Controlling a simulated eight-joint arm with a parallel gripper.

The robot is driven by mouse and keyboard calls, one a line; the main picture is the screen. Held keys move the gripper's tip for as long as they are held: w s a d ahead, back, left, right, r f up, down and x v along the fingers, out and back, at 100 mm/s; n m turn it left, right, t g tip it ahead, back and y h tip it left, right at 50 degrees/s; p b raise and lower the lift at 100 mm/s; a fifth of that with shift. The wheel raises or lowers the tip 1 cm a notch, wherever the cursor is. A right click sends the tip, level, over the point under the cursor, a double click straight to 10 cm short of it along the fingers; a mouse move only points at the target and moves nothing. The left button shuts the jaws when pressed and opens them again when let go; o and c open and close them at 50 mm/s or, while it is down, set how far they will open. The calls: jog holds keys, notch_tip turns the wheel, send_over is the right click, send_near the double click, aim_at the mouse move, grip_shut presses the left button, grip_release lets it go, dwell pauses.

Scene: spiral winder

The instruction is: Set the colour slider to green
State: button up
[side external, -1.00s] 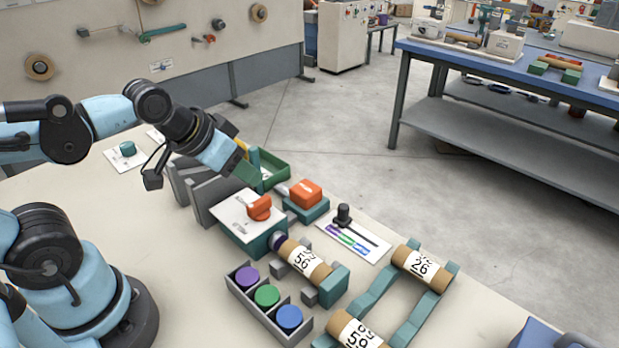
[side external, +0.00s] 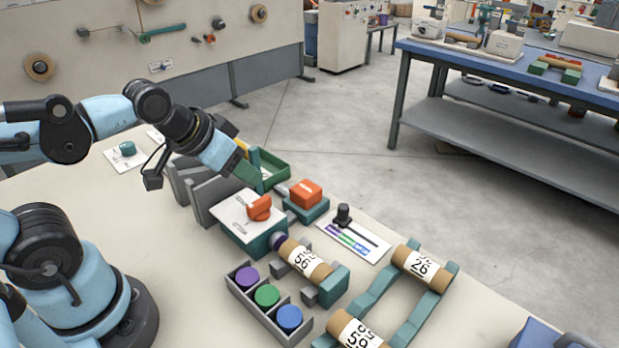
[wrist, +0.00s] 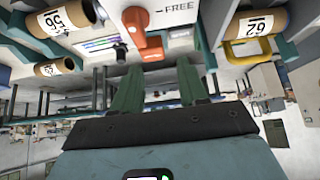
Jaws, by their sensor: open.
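The colour slider is a white plate (side external: 325,223) with purple, green and blue stripes and a dark slot. Its black knob (side external: 343,214) stands upright at the upper-left end of the slot, by the purple stripe. In the wrist view, the knob (wrist: 121,52) and striped plate (wrist: 98,30) show upper left of my fingers. My gripper (side external: 247,174) is in the air above and behind the orange-lever box, well left of the slider. In the wrist view, my gripper (wrist: 160,65) has its two green fingers apart with nothing between them.
A teal box with an orange lever (side external: 259,207) and an orange block on a teal base (side external: 306,193) lie between my gripper and the slider. Cardboard tubes (side external: 423,266) on a rack and a tray of coloured discs (side external: 240,297) are in front.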

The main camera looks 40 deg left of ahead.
jog(key=shift+o, duration=0.7)
jog(key=w+d+r+n+g, duration=0.25)
jog(key=w+d+g, duration=0.2)
jog(key=w, duration=0.35)
jog(key=n+g, duration=0.1)
jog(key=g, duration=0.2)
send_near(343, 207)
notch_tip(343, 207, down, 10)
jog(key=shift+s+f, duration=0.1)
grip_shut()
